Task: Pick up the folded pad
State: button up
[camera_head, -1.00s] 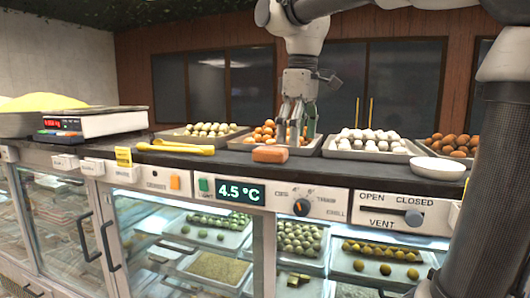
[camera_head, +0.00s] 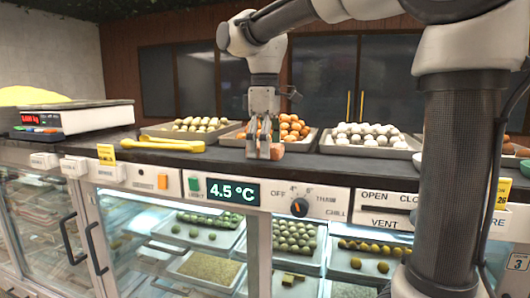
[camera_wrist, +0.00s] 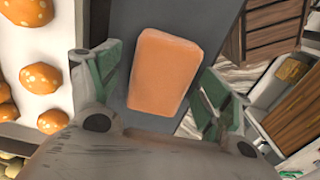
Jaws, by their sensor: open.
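The folded pad is a small orange, rounded block. In the head view the pad (camera_head: 278,152) lies on the dark counter top near its front edge, partly hidden by my gripper (camera_head: 264,150). In the wrist view the whole top of the pad (camera_wrist: 165,70) shows, slightly tilted. My gripper (camera_wrist: 160,78) is open, with one green-padded finger to each side of the pad. Gaps show between the pad and both fingers. My gripper points down and is low at the counter.
Trays of round sweets stand behind: a green one (camera_head: 200,124), an orange one (camera_head: 293,124) and a white one (camera_head: 368,132). Yellow tongs (camera_head: 165,144) lie to the left, beyond them a scale (camera_head: 75,116). Glass-fronted display shelves are below the counter.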

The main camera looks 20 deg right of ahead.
jog(key=c, duration=1.2)
notch_tip(320, 180, up, 10)
jog(key=shift+r, duration=0.1)
jog(key=o, duration=0.5)
jog(key=c, duration=0.3)
